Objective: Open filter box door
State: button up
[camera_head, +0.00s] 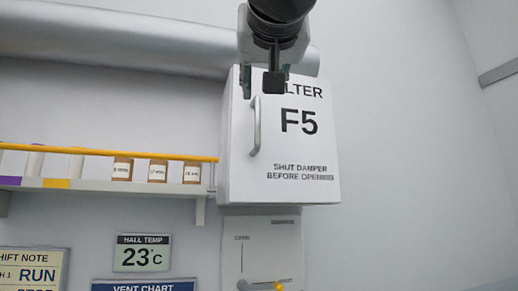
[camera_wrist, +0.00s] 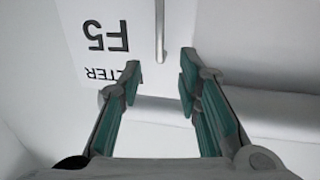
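The white filter box (camera_head: 310,145) hangs on the wall, marked F5 with "shut damper before opening" on its door. The door looks closed. Its grey vertical bar handle (camera_head: 256,126) is near the door's left edge. My gripper (camera_head: 264,84) is in front of the box's top, near the handle's upper end, and covers part of the word FILTER. In the wrist view my gripper (camera_wrist: 160,70) is open and empty. The handle (camera_wrist: 160,30) lies ahead, in line with the gap between the fingertips. I cannot tell the remaining distance in depth.
A damper panel (camera_head: 261,250) with a lever and yellow knob (camera_head: 279,287) is below the box. A shelf (camera_head: 110,186) with a yellow rail and several jars adjoins the box's left. A large duct (camera_head: 150,45) runs above. The wall to the right is clear.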

aim_at(258, 111)
jog(key=w+p, duration=0.1)
jog(key=w, duration=0.7)
jog(key=w+a+p, duration=0.1)
jog(key=w, duration=0.3)
jog(key=shift+w+p, duration=0.3)
jog(key=shift+p, duration=0.05)
grip_shut()
